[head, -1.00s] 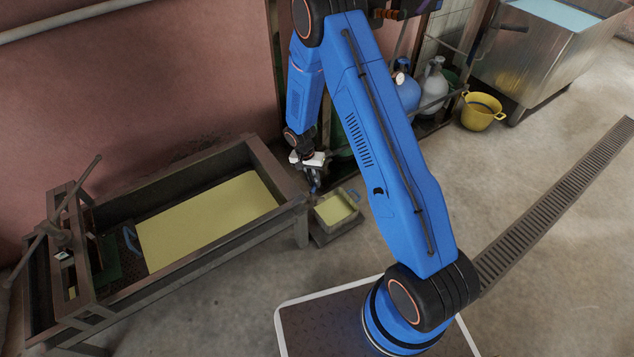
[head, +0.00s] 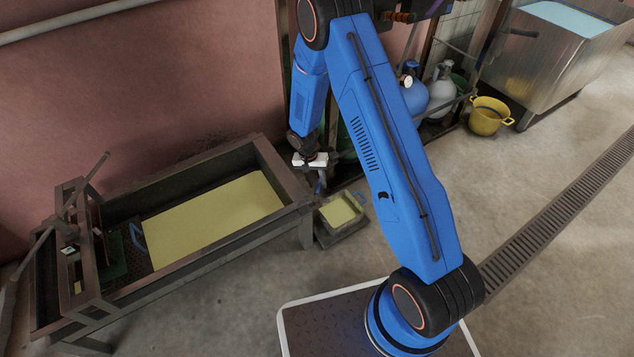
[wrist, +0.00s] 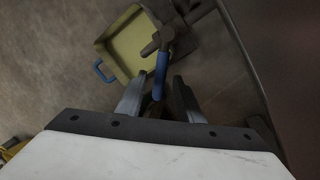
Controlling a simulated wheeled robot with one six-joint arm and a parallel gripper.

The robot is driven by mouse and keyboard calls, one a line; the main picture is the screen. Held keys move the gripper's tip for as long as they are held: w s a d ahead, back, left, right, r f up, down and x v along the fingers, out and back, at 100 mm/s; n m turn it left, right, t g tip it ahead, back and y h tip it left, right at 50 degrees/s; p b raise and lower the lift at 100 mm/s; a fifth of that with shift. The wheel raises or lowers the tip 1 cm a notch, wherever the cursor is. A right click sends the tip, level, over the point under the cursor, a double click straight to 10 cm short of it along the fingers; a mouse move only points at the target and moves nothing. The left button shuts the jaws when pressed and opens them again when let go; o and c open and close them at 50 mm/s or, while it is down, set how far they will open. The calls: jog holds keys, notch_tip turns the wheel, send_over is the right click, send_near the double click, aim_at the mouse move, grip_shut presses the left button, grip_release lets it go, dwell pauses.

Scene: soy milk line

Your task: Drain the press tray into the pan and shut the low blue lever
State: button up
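The press tray (head: 262,153) is a long dark metal trough by the wall, with a pale yellow layer inside. The pan (head: 365,222) is small, yellowish inside and blue-handled, and sits low beside the tray's right end. It also shows in the wrist view (wrist: 103,45); whether it holds liquid I cannot tell. The low blue lever (wrist: 161,72) hangs from a grey valve (wrist: 158,42) near the pan. My gripper (wrist: 158,82) is open at the lever, which shows between its fingertips with gaps on both sides. In the head view, my gripper (head: 316,180) is at the tray's right end, partly hidden.
A screw press frame (head: 75,225) stands over the tray's left end. Gas bottles (head: 415,97), a yellow tub (head: 487,116) and a metal vat (head: 545,65) stand at the back right. A floor grate (head: 560,215) crosses the right side. Open floor lies in front.

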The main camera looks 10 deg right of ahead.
jog(key=w+a+r, duration=0.1)
jog(key=a+r, duration=0.2)
jog(key=r, duration=1.4)
jog(key=shift+w, duration=0.25)
